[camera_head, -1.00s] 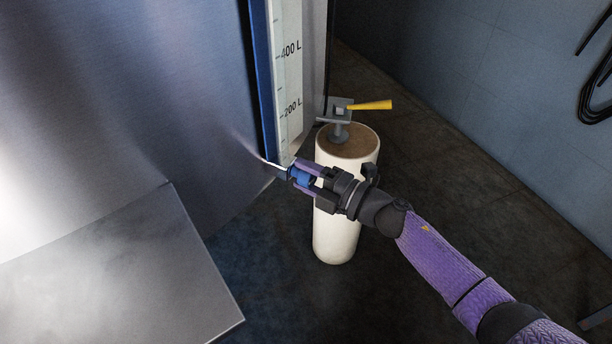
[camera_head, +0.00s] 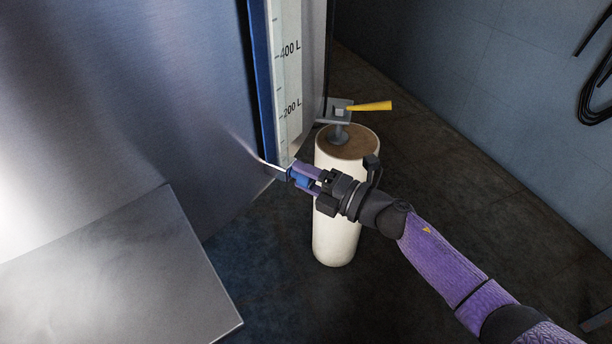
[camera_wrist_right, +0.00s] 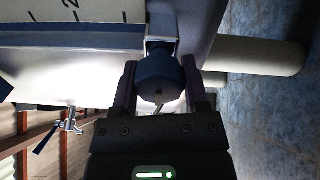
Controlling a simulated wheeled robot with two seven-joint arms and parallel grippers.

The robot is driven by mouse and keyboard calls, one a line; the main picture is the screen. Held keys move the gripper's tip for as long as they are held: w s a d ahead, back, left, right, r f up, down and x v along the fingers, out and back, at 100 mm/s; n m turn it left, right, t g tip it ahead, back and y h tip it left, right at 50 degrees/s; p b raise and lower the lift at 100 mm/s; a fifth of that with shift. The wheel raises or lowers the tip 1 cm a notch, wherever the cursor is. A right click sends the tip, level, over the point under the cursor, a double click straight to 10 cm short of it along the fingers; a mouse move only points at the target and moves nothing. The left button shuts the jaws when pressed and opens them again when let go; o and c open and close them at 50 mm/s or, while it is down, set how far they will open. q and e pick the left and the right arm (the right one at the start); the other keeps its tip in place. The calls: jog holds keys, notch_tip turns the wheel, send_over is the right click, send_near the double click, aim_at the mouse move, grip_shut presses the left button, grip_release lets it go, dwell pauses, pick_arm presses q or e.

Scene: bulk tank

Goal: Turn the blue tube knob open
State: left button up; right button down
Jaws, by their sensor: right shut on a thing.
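The blue tube knob (camera_head: 302,181) sits at the foot of the white level gauge (camera_head: 289,85) on the tank. My right gripper (camera_head: 299,175) is shut on the knob, with its fingers on either side of it. In the right wrist view the dark blue knob (camera_wrist_right: 159,78) shows between the two fingers of my right gripper (camera_wrist_right: 161,82). A pale fitting lies behind it. The fingers cover part of the knob in the head view. My left gripper is in neither view.
The metal tank (camera_head: 140,90) fills the left, with a sloped metal plate (camera_head: 110,270) below. A white cylinder (camera_head: 338,235) stands behind my right gripper, with a yellow-handled valve (camera_head: 370,106) above it. Open floor (camera_head: 480,230) lies to the right.

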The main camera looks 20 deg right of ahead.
jog(key=shift+c, duration=0.5)
grip_release()
pick_arm(q)
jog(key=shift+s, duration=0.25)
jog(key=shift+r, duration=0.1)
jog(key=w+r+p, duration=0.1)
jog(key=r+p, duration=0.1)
jog(key=p, duration=0.1)
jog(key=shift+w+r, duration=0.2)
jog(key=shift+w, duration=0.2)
pick_arm(e)
jog(key=v, duration=1)
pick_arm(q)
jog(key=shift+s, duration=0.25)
pick_arm(e)
jog(key=shift+f, duration=0.15)
